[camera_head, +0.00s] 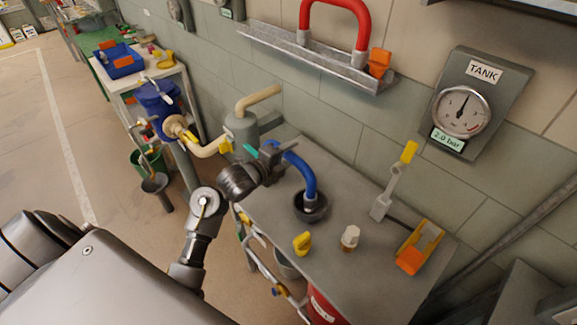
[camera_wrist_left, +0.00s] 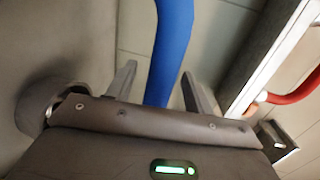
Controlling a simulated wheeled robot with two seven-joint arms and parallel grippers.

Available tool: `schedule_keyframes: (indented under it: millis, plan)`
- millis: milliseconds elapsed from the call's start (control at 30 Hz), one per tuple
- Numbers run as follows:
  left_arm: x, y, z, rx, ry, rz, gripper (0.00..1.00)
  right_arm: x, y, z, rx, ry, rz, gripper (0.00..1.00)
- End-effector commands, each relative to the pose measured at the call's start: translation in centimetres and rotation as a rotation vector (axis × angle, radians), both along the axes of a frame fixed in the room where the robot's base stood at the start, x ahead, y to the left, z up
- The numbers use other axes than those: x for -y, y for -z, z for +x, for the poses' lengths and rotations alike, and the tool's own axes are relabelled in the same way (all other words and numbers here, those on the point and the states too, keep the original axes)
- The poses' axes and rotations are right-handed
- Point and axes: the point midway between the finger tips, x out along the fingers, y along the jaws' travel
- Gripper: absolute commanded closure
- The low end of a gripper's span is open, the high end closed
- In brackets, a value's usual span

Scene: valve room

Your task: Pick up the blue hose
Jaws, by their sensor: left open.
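The blue hose (camera_head: 303,172) rises in a curve from a dark round cup (camera_head: 311,206) on the grey bench in the head view. Its upper end is close to my left gripper (camera_head: 275,152). In the left wrist view the blue hose (camera_wrist_left: 170,55) runs down between the two open fingers of my left gripper (camera_wrist_left: 157,90), with a gap visible on each side. Whether a finger touches it cannot be told. My right gripper does not show.
The grey bench (camera_head: 345,185) also holds a yellow knob (camera_head: 302,243), a small white-capped bottle (camera_head: 350,238) and an orange-yellow tray (camera_head: 420,247). A metal shelf (camera_head: 315,58) with a red hose (camera_head: 337,8) is on the wall above.

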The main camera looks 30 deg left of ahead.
Motion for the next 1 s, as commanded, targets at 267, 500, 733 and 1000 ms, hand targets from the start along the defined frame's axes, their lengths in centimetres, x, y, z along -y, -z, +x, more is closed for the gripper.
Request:
schedule_keyframes:
  millis: [267,500,733,1000]
  plan:
    - [0.09,0.17,0.36,-0.001,-0.001,0.000,0.48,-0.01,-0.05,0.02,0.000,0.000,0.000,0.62]
    - [0.09,0.15,0.36,-0.001,-0.001,0.000,0.78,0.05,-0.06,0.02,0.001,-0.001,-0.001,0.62]
    - [0.09,0.19,0.35,-0.002,0.000,0.000,1.00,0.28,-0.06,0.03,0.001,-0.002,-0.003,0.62]
    - [0.08,0.09,0.35,0.000,-0.001,0.000,1.00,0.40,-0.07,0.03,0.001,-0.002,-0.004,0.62]
